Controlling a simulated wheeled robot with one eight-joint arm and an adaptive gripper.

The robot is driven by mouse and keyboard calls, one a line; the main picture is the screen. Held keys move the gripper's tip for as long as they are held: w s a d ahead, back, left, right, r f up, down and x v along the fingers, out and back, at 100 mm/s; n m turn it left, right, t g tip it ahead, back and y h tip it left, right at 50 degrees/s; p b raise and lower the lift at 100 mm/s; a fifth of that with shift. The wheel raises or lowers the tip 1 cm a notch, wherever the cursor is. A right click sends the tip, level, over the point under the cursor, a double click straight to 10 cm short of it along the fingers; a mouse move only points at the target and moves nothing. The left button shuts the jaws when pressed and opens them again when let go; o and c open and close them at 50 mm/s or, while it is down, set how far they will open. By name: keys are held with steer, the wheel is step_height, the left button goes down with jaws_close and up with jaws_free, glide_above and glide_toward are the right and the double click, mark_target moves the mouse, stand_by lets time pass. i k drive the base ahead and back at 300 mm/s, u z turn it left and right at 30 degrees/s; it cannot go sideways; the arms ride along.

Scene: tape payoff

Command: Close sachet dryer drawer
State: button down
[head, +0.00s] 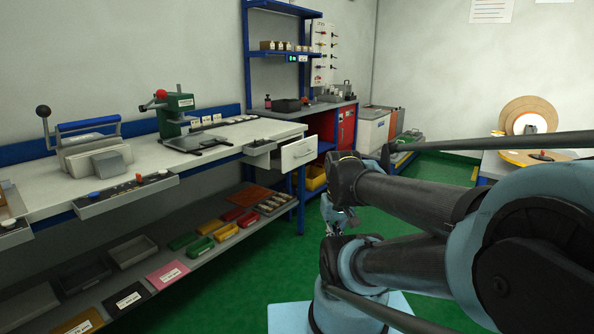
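A white drawer (299,152) with a handle sticks out from under the right end of the long workbench. It looks pulled open; no readable label shows that it is the sachet dryer drawer. My gripper (337,226) hangs low beside the bench's right end, below and to the right of the drawer and apart from it. It is small and partly hidden by my arm links, so its fingers cannot be made out.
The workbench (225,148) carries a green press (175,112) and a lever sealer (92,150). Grey trays (128,193) jut from its front edge. A lower shelf (185,262) holds coloured bins. Green floor (265,255) is free before the bench. A table with reels (528,118) stands right.

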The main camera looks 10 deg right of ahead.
mark_target(287, 157)
steer(key=k, duration=0.55)
steer(key=u, duration=0.35)
steer(key=i, duration=1.55)
steer(key=z, duration=0.6)
